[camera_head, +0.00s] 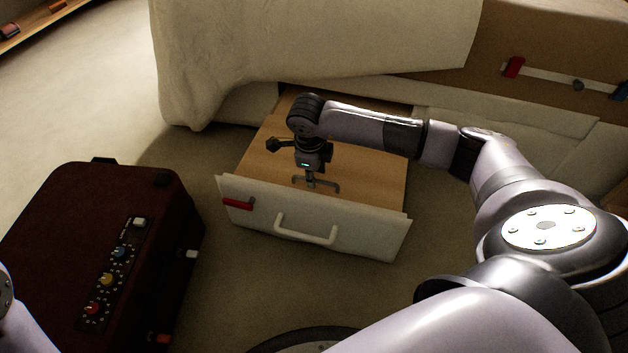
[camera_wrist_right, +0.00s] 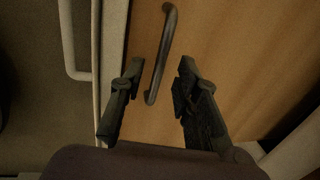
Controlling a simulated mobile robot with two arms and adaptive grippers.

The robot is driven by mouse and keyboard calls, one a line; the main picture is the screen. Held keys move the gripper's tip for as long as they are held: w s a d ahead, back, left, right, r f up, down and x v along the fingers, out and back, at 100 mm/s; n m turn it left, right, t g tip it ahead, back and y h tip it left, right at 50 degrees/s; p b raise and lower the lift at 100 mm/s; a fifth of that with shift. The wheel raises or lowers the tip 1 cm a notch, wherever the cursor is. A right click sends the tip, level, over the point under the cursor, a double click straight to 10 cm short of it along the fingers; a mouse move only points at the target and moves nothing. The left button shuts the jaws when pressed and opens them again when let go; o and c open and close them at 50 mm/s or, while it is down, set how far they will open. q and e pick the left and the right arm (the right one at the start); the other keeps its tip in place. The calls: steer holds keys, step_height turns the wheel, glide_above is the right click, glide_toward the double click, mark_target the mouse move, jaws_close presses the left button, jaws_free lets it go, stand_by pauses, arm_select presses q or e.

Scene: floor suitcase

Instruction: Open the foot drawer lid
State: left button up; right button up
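The foot drawer (camera_head: 367,238) is pulled out from under the bed, with a white front and a white bar handle (camera_head: 306,230). Its wooden lid (camera_head: 376,168) lies flat and shut over the top. A dark metal handle (camera_head: 330,187) stands on the lid; it also shows in the right wrist view (camera_wrist_right: 169,30). My right gripper (camera_head: 310,172) points down over this handle. In the right wrist view the gripper's two fingers (camera_wrist_right: 160,65) are apart, one on each side of the handle, with no clear contact. My left gripper is out of view.
A dark red suitcase (camera_head: 60,215) with coloured knobs lies on the floor at the left. A red latch (camera_head: 238,203) is on the drawer front. The bed with a pale cover (camera_head: 310,40) stands behind. Carpet is clear between suitcase and drawer.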

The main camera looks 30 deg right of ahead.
steer(key=shift+w+f, duration=0.1)
steer(key=shift+f, duration=0.6)
steer(key=shift+c, duration=0.5)
jaws_close()
